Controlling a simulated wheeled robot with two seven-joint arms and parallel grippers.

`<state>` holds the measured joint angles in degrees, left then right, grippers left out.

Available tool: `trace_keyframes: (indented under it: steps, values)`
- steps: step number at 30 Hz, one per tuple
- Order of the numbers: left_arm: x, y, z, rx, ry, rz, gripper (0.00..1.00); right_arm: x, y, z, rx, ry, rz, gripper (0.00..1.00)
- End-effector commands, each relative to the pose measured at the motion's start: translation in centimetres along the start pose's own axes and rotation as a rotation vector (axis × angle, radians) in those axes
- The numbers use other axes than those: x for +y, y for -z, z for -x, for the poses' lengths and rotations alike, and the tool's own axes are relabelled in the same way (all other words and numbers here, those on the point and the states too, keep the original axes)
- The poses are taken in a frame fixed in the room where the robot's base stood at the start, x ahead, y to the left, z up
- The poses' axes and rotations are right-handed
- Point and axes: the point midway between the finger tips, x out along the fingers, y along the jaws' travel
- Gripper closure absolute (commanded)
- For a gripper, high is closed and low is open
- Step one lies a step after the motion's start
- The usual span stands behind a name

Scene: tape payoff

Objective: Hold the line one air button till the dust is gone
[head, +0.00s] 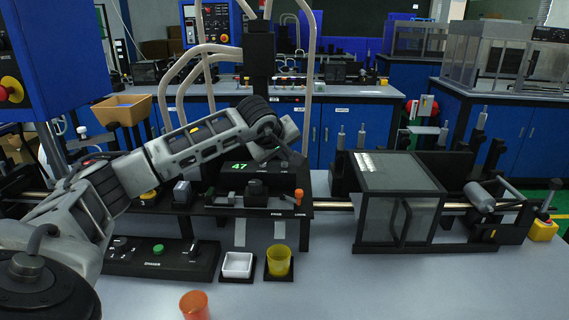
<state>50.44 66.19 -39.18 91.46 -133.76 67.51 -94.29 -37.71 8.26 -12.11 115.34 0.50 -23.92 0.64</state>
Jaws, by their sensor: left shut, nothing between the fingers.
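My left arm reaches in from the left. A black control panel (135,268) with a green button (158,250) and small switches lies at the front left of the bench. I cannot tell which control is the line one air button, as labels are too small or hidden by my arm. No dust can be made out. My right gripper is out of view.
A white square dish (237,264), a yellow cup (278,260) and an orange cup (194,305) stand at the front. A clear-sided guard box (398,222) is right of centre. The front right bench is clear.

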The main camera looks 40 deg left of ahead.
Motion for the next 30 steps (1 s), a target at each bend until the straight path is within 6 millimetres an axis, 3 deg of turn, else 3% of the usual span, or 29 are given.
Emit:
trace_keyframes:
  steps: [30]
  values:
    - [-0.5, -0.49, -0.65, -0.001, 0.002, 0.0, 1.0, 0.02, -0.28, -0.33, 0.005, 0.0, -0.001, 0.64]
